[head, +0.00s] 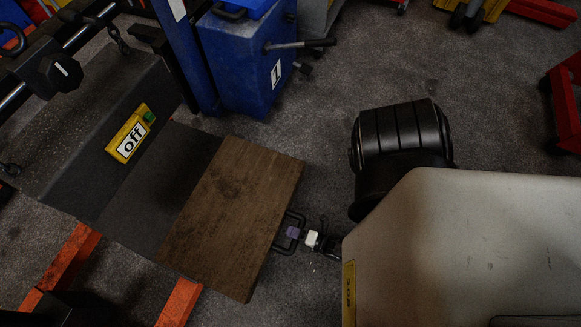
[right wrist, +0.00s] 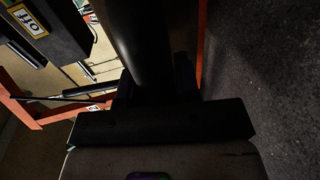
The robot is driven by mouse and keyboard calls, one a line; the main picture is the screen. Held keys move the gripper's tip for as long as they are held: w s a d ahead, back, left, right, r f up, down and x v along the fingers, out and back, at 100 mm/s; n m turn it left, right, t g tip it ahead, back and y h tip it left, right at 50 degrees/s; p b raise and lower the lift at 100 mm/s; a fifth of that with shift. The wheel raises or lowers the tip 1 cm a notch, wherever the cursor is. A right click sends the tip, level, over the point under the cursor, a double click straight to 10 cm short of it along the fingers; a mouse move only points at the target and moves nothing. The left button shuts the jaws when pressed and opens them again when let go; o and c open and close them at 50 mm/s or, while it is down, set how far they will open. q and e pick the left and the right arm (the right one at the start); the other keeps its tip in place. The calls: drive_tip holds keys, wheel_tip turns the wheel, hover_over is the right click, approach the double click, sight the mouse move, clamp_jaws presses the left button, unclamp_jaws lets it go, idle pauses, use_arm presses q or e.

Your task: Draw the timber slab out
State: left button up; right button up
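The timber slab (head: 230,215) is a brown wooden board lying tilted in the head view. Its upper left edge borders a flat dark grey surface beside a grey block (head: 110,110). A black loop handle (head: 290,215) sticks out from the slab's right edge. My right gripper (head: 296,233) is at this handle, its purple and white tip parts overlapping the loop. The tips are too small and dark to show whether they are closed on it. In the right wrist view dark parts fill the middle, and the handle cannot be made out. My left gripper is not in view.
A yellow "off" label (head: 129,138) is on the block; it also shows in the right wrist view (right wrist: 30,18). A blue cabinet (head: 245,60) with a lever stands behind. Orange-red rails (head: 62,268) lie lower left. A red frame (head: 565,105) stands far right. Grey floor between is clear.

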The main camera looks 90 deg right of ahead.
drive_tip(key=o, duration=0.4)
drive_tip(key=shift+s, duration=0.1)
drive_tip(key=shift+s+a, duration=0.15)
drive_tip(key=shift+s, duration=0.2)
drive_tip(key=p+v, duration=0.2)
drive_tip(key=v, duration=1.1)
